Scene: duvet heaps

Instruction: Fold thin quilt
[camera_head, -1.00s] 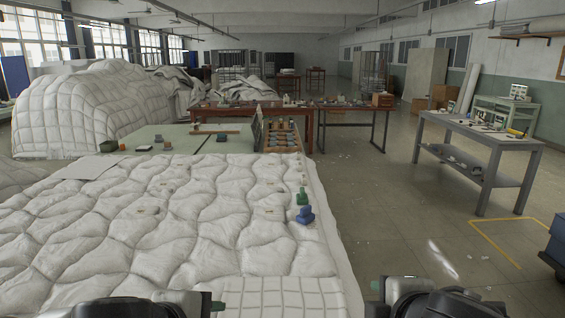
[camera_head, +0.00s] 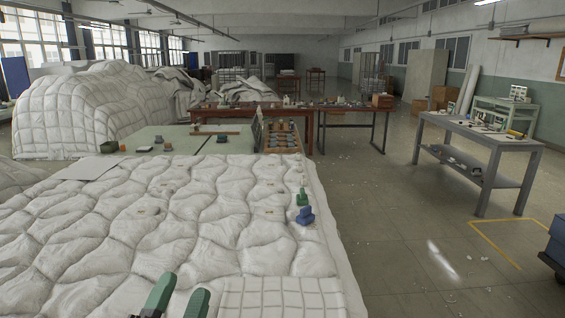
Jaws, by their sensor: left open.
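A large white quilt (camera_head: 150,220) with a puffy, wavy surface lies spread over the table in front of me. At its near right, a flat patch with a square stitched grid (camera_head: 285,295) lies on top; I cannot tell whether it is a turned-over part of the quilt or a separate piece. My left gripper (camera_head: 183,286) shows its two green fingers at the bottom edge, apart and empty, over the near quilt just left of the grid patch. Whether the fingers touch the cloth is unclear. My right gripper is out of view.
A blue object (camera_head: 305,216) and a green object (camera_head: 302,197) sit on the quilt's right side. A grey sheet (camera_head: 90,168) lies at its far left edge. White quilted heaps (camera_head: 90,110) stand behind. A grey workbench (camera_head: 480,130) is at right, with open floor between.

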